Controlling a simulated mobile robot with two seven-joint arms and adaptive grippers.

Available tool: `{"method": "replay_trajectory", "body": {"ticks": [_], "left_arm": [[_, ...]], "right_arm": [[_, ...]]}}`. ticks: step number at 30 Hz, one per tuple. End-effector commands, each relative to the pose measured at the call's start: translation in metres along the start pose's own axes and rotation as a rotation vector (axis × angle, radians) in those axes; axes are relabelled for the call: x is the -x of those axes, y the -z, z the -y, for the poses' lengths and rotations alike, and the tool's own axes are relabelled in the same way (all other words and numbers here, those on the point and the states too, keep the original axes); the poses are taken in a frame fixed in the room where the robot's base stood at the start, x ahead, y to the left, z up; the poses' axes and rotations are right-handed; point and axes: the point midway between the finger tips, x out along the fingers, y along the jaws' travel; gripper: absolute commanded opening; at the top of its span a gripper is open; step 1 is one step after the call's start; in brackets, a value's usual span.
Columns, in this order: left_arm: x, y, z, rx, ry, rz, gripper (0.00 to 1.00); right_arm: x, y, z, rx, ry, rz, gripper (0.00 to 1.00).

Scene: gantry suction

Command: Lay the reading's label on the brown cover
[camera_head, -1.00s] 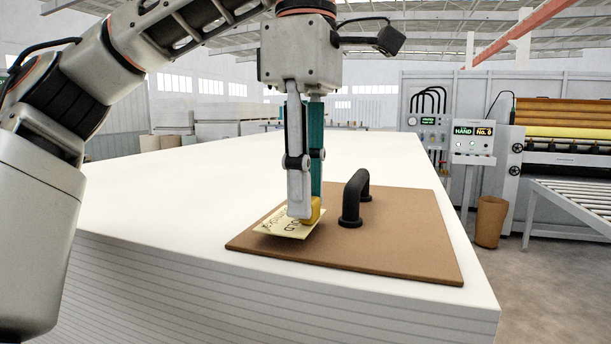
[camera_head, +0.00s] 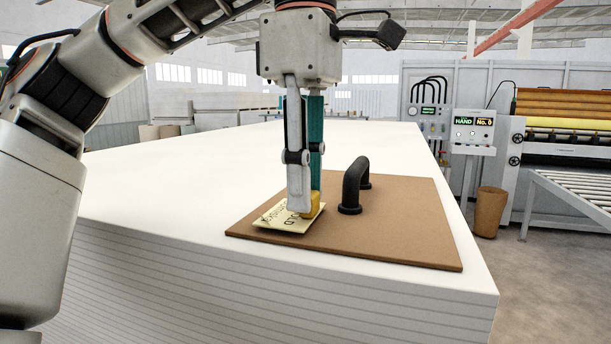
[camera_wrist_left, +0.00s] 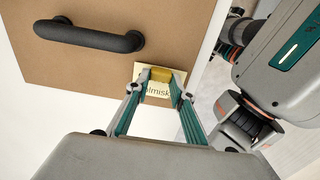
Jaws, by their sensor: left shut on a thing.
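The brown cover (camera_head: 400,215) is a flat board with a black handle (camera_head: 353,185), lying on a stack of white sheets. It also shows in the left wrist view (camera_wrist_left: 90,68). A pale yellow label (camera_head: 287,221) with dark lettering, partly reading "OLD", is at the cover's left part. My left gripper (camera_head: 307,208) is shut on the label's yellow grip block (camera_head: 312,204), pointing down. The label looks very low over the cover; whether it touches is hard to tell. In the left wrist view the label (camera_wrist_left: 160,89) is between the fingertips. My right gripper is not in view.
The white stack (camera_head: 180,205) is wide, with bare top left of and behind the cover. At right stand a control panel (camera_head: 472,132) showing "HAND" and "No. 0", a brown bin (camera_head: 489,212) and a roller conveyor (camera_head: 575,200).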

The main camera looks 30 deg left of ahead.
Motion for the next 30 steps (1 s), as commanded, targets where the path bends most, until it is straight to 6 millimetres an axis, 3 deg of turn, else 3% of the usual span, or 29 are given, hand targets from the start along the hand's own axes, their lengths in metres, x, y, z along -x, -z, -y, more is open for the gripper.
{"method": "replay_trajectory", "body": {"ticks": [12,13,15,25,30], "left_arm": [[-0.006,0.000,0.000,-0.002,0.000,0.000,0.08],[-0.006,0.000,0.000,-0.002,0.000,0.000,0.25],[-0.006,0.000,0.000,-0.001,0.000,0.000,0.42],[-0.005,0.000,0.000,-0.001,0.000,0.000,0.42],[0.006,-0.001,0.000,0.001,-0.001,-0.001,0.42]], "right_arm": [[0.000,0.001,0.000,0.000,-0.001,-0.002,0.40],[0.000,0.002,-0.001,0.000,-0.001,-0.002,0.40],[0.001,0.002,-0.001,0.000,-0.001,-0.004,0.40],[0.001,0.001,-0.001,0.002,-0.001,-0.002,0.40],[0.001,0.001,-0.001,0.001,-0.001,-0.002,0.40]]}}
